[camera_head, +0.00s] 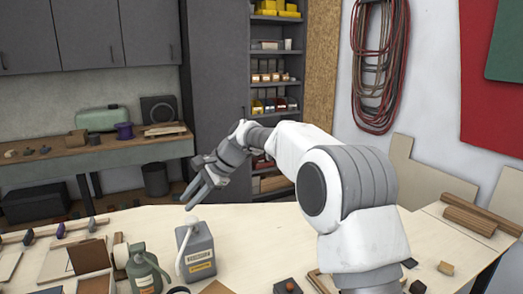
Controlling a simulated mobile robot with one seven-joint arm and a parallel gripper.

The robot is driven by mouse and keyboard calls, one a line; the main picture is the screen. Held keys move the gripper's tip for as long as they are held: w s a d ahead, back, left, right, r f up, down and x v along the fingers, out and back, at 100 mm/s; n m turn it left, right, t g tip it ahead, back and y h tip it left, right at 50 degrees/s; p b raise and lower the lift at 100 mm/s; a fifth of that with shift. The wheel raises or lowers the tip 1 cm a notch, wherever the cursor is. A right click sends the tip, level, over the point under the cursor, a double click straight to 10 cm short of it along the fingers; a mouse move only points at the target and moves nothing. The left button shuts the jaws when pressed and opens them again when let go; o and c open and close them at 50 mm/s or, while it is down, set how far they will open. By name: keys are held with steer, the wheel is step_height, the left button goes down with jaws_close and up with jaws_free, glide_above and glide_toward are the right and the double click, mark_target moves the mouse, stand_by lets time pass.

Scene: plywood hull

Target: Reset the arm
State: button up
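My white and grey arm reaches from the lower right toward the left over the workbench. My gripper (184,202) points down and to the left, above and behind the grey canister. Its two fingers show a gap between them, with nothing seen in it. The grey canister (201,257) stands upright on the bench with a pale curved spout or handle and a yellow label. My gripper appears apart from it, though the exact distance cannot be told.
The plywood workbench (258,235) has a green bottle (144,272) and a brown block (89,255) at left. Small dark blocks (287,287) lie at the front. A second bench (95,157) and shelves (275,98) stand behind. The bench middle is mostly clear.

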steer(key=s+d+r+n+t+h, duration=0.2)
steer(key=s+d+r, duration=0.2)
steer(key=s+d, duration=0.5)
steer(key=s+d+r+n+t+h, duration=0.1)
steer(key=s+d+r+n+h, duration=0.2)
steer(key=s+d, duration=0.55)
steer(key=s+d+f+n+t+h, duration=0.1)
steer(key=s+d+f, duration=0.2)
steer(key=s+d, duration=0.4)
steer(key=s+d+f+n+h, duration=0.2)
steer(key=s+d+f, duration=0.1)
steer(key=s+d, duration=0.5)
steer(key=shift+s+n+t, duration=0.3)
steer(key=shift+s+t, duration=0.1)
steer(key=shift+s, duration=0.25)
steer(key=shift+a+f, duration=0.1)
steer(key=shift+a, duration=0.1)
